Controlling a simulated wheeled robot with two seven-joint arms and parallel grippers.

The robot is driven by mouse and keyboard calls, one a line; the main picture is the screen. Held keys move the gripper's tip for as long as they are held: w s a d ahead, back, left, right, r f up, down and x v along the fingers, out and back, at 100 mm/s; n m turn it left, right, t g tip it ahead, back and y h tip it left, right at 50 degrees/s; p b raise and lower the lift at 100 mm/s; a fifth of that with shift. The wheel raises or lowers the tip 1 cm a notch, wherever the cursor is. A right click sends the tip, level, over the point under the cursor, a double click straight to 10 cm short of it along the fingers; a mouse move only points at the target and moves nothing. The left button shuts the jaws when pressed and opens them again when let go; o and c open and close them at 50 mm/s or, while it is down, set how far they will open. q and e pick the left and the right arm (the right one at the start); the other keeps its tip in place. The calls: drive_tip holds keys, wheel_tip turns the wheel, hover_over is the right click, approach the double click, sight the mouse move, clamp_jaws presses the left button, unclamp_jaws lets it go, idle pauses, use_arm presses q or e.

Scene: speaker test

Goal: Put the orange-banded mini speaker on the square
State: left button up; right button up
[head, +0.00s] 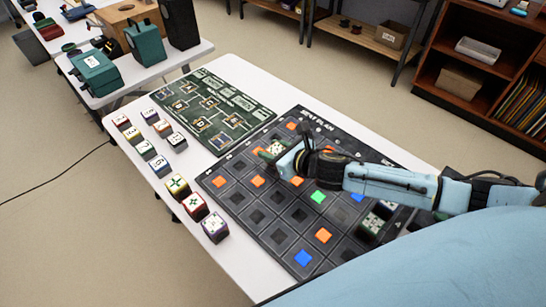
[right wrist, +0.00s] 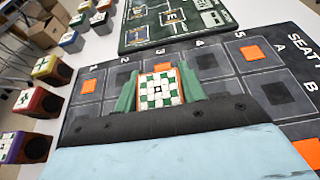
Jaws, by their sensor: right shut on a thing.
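My right gripper (head: 283,155) reaches over the far part of the dark grid mat (head: 262,238), shut on a small block with a green-and-white checkered top (head: 275,149). In the right wrist view, the block (right wrist: 158,90) sits between the two green fingers. Orange shows along its top edges, so it looks like the orange-banded mini speaker. I cannot tell whether it touches the mat. The mat has several orange squares, a green square (head: 318,196) and a blue square (head: 303,258). My left gripper is not in view.
Several small speakers with white patterned tops (head: 194,203) stand along the table's left side. A green diagram board (head: 215,110) lies behind the mat. Another checkered block (head: 375,222) stands on the mat under my right arm. Green and black boxes (head: 145,43) stand on the back table.

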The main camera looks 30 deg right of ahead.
drive_tip(key=shift+d+f, duration=0.3)
drive_tip(key=shift+f, duration=0.25)
drive_tip(key=shift+a, duration=0.1)
drive_tip(key=shift+f, duration=0.1)
drive_tip(key=o, duration=1)
drive_tip(key=shift+f+b, duration=0.15)
drive_tip(key=shift+b, duration=0.15)
drive_tip(key=shift+o, duration=0.2)
